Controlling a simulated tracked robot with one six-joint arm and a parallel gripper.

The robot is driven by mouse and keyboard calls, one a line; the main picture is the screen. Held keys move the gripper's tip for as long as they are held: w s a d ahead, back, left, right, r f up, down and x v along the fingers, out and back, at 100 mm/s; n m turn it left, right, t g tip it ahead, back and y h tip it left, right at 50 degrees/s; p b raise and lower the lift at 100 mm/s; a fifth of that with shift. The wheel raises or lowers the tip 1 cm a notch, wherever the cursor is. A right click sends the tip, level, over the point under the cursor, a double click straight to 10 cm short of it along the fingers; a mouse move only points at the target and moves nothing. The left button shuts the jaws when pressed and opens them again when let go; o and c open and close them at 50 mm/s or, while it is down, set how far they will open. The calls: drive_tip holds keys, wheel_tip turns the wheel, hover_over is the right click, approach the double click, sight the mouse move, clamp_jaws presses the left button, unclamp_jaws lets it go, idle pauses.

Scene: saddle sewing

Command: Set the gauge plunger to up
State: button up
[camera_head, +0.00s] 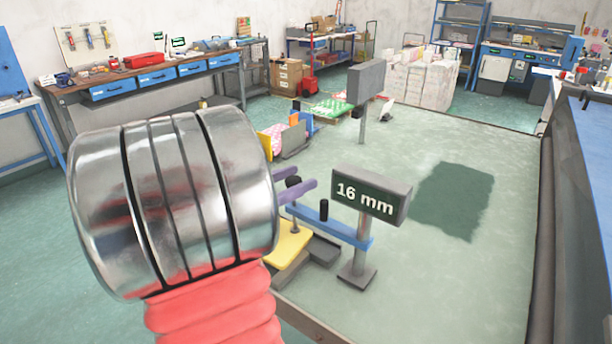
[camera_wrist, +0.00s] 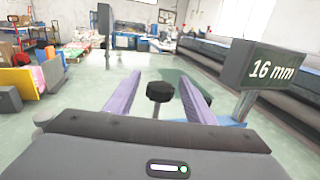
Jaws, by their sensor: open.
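The gauge shows a dark sign reading "16 mm" (camera_head: 368,197), also in the wrist view (camera_wrist: 268,70). It stands by a blue bar (camera_head: 335,228) and a yellow plate (camera_head: 290,246). A black knob on a thin stem (camera_wrist: 160,92), which looks like the plunger, shows between my gripper's two purple fingers in the wrist view. In the head view this knob (camera_head: 293,181) is partly hidden by a finger. My gripper (camera_head: 303,177) is open, with a gap on both sides of the knob. I cannot tell the plunger's set height.
A short black cylinder (camera_head: 323,210) stands on the blue bar, close to the fingers. A grey panel on a post (camera_head: 365,83) stands farther back. Coloured boards (camera_head: 285,138) stand behind the gripper.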

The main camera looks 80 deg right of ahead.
drive_tip(key=shift+x, duration=1.75)
drive_tip(key=shift+c, duration=0.7)
clamp_jaws()
